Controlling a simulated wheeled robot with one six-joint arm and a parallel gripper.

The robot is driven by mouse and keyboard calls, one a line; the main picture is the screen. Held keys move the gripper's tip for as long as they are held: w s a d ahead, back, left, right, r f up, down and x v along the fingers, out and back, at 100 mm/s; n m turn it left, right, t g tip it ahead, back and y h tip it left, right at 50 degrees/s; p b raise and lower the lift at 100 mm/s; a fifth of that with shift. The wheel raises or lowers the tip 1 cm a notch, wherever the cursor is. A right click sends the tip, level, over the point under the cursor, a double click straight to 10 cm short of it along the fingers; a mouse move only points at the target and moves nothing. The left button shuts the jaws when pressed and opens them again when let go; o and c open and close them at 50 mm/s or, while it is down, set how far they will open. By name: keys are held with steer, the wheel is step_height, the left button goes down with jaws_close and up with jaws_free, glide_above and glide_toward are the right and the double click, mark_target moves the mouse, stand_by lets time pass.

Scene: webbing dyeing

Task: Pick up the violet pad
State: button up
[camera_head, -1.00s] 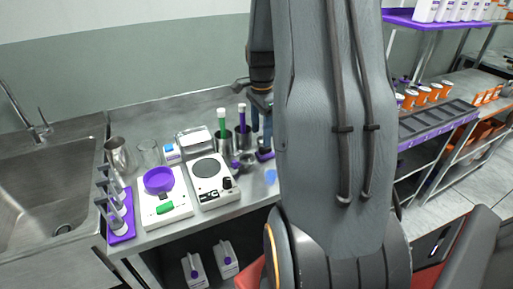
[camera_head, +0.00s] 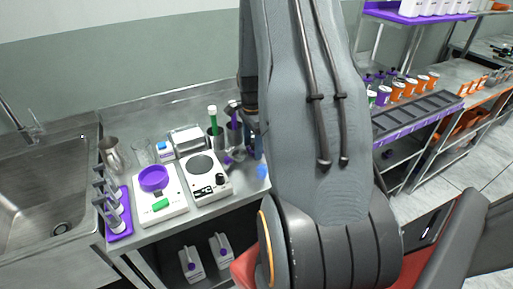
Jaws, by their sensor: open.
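My gripper (camera_head: 252,142) points down over the back right of the counter, partly hidden by my arm, and is open. I cannot make out a violet pad clearly; small violet items (camera_head: 228,160) lie on the counter just left of the gripper, too small to tell apart. My arm hides the counter to the right of the gripper. A round blue patch (camera_head: 262,172) shows on the counter just below the gripper.
A hotplate (camera_head: 212,188), metal cups and a purple-based rack (camera_head: 119,226) crowd the counter. The sink (camera_head: 40,205) is at left; a shelf with bottles (camera_head: 395,92) is at right.

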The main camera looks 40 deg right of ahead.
mark_target(253, 144)
steer(key=c, duration=1.1)
steer(key=shift+r, duration=0.1)
steer(key=shift+c, duration=0.2)
steer(key=shift+r+b, duration=1.5)
steer(key=shift+r, duration=3.45)
steer(key=o, duration=0.4)
steer(key=c, duration=0.3)
steer(key=shift+s, duration=0.1)
